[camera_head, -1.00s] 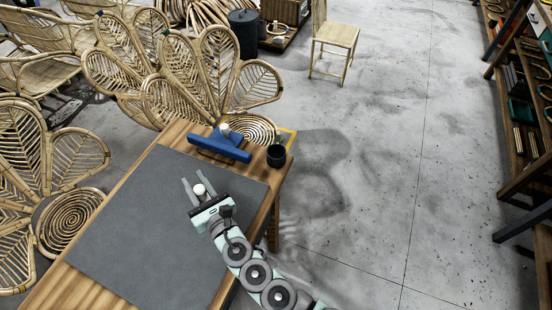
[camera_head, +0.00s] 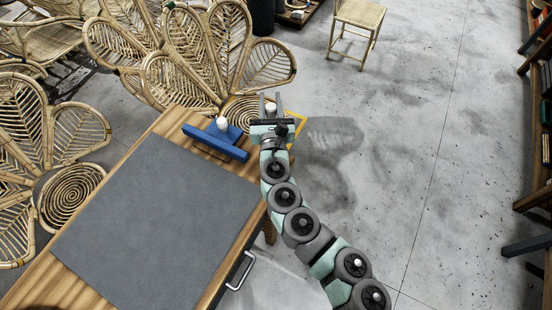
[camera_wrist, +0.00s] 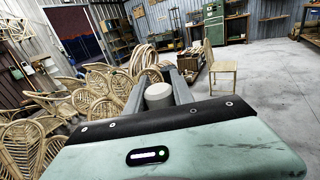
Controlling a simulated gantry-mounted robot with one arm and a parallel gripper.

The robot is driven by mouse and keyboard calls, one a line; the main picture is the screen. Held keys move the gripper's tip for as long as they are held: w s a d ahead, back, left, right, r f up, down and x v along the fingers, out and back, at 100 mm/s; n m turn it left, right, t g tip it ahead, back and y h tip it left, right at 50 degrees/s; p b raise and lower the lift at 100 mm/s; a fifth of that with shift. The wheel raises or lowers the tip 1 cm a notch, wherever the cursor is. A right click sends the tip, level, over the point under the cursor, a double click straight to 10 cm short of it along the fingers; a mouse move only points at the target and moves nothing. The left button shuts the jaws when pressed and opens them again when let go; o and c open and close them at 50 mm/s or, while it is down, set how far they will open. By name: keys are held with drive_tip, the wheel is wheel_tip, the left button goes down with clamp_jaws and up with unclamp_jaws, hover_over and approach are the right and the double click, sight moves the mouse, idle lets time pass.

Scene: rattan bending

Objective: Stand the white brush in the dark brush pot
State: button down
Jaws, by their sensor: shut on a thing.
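My gripper (camera_head: 271,102) is at the far right corner of the table, to the right of the blue tool. It is shut on the white brush (camera_head: 271,108), whose round pale end shows between the two fingers. In the wrist view the white brush (camera_wrist: 158,96) shows as a pale, flat-topped cylinder between the fingers of my gripper (camera_wrist: 158,86). Its lower part is hidden. The dark brush pot is hidden in both current views; the earlier head view shows it at this far right corner. I cannot tell whether the brush is above or inside it.
A blue tool (camera_head: 216,143) with a white knob lies at the table's far edge. A grey mat (camera_head: 150,220) covers much of the wooden table (camera_head: 70,285) and is clear. Rattan chair backs (camera_head: 180,75) stand close behind the table. The floor to the right is open.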

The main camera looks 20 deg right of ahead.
drive_tip(key=shift+d+r+h, duration=0.25)
drive_tip(key=shift+d+h, duration=0.05)
drive_tip(key=shift+d, duration=0.25)
drive_tip(key=f+b, duration=0.5)
drive_tip(key=f, duration=0.4)
drive_tip(key=f+b, duration=0.5)
drive_tip(key=f, duration=0.5)
drive_tip(key=shift+d+f, duration=0.2)
drive_tip(key=shift+f, duration=0.1)
drive_tip(key=shift+f+b, duration=0.35)
drive_tip(key=shift+b, duration=0.05)
drive_tip(key=c, duration=1.1)
unclamp_jaws()
drive_tip(key=p+v, duration=0.1)
drive_tip(key=v, duration=0.3)
drive_tip(key=p+v, duration=0.1)
drive_tip(key=v, duration=0.3)
drive_tip(key=r+p+v, duration=0.1)
drive_tip(key=v, duration=0.3)
